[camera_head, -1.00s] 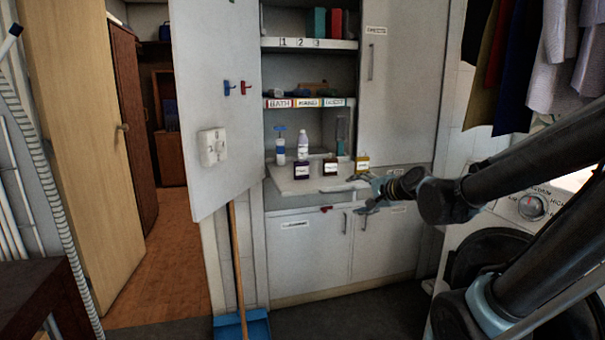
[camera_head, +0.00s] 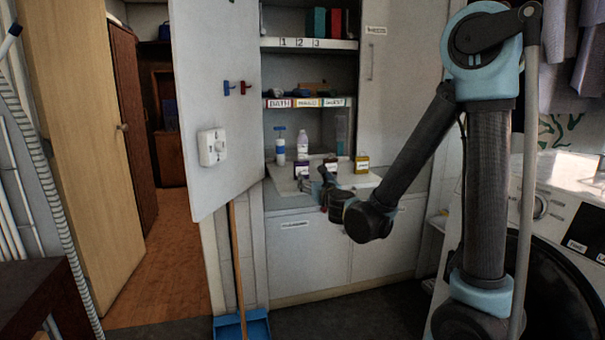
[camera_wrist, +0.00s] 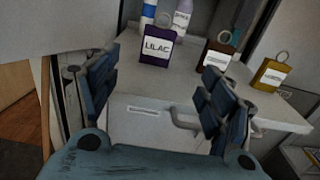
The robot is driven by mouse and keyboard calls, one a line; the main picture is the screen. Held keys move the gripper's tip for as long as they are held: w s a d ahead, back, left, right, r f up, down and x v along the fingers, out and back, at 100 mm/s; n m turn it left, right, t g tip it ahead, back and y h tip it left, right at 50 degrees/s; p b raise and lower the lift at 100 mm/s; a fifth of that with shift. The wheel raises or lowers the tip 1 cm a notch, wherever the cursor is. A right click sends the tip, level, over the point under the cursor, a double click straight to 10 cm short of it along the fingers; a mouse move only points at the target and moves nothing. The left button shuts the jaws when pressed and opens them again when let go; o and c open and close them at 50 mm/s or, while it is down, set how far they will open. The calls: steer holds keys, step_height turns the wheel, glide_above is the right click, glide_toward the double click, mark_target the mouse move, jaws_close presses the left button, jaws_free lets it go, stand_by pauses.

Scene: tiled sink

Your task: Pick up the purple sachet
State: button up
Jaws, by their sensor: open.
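The purple sachet (camera_wrist: 158,48), with a white label reading LILAC and a ring on top, stands upright on the pale counter (camera_wrist: 135,88). In the head view the purple sachet (camera_head: 297,168) shows only in part behind my gripper (camera_head: 318,184). In the wrist view my gripper (camera_wrist: 160,88) is open, with a dark blue finger on each side. The sachet lies beyond the fingertips, roughly between them in the picture and apart from them. Nothing is between the fingers.
A brown sachet (camera_wrist: 216,55) and a yellow sachet (camera_wrist: 269,75) stand to the right. A blue-and-white bottle (camera_head: 280,146) and a white bottle (camera_head: 302,146) stand behind. The open cabinet door (camera_head: 215,100) is at the left; a labelled shelf (camera_head: 310,102) hangs above.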

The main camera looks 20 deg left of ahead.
mark_target(302, 167)
steer(key=x, duration=1.7)
steer(key=shift+a, duration=0.2)
steer(key=c, duration=1.1)
